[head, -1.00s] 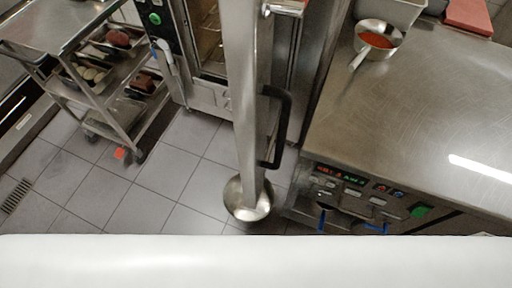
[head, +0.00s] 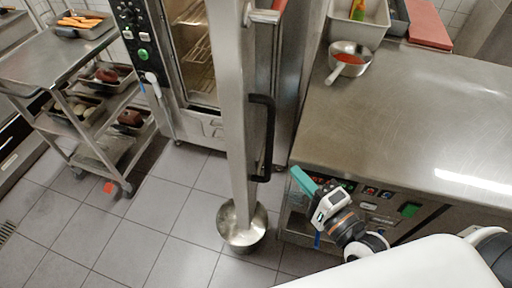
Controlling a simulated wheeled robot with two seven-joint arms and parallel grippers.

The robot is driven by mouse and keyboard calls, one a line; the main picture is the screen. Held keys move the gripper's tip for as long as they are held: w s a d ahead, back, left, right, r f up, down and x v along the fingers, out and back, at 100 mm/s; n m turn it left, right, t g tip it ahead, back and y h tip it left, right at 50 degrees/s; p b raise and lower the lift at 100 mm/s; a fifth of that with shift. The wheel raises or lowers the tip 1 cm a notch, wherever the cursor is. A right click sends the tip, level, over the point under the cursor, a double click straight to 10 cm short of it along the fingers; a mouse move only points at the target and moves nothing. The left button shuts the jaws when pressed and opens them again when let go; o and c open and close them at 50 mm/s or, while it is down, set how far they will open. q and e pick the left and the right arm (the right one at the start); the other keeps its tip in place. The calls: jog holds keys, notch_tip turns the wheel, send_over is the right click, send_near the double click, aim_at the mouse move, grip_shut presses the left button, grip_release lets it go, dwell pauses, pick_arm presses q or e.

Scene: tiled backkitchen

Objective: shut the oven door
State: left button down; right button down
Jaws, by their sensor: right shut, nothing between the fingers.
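The oven (head: 158,60) stands at the back, its cavity with wire racks (head: 196,45) showing. Its door (head: 232,110) is open and juts out towards me, its narrow steel edge facing me. A black handle (head: 264,140) is on the door's right side. My right gripper (head: 299,178) has teal fingers, shut and empty. It shows right of the handle's lower end, with a visible gap, in front of the counter's near left corner. My left gripper is out of view.
A round steel bowl (head: 250,238) is on the floor at the foot of the door's edge. A steel counter (head: 410,110) is at right, carrying a pan (head: 349,58). A wheeled trolley (head: 60,60) stands left. Tiled floor (head: 150,230) between is clear.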

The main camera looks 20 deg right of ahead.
jog(key=p, duration=0.2)
send_near(249, 136)
jog(key=w+d, duration=0.2)
jog(key=w, duration=0.1)
jog(key=shift+w+a+p, duration=0.7)
jog(key=shift+w+a, duration=0.5)
jog(key=shift+a, duration=0.05)
jog(key=shift+w+a, duration=0.15)
jog(key=shift+a, duration=0.35)
jog(key=shift+w, duration=0.1)
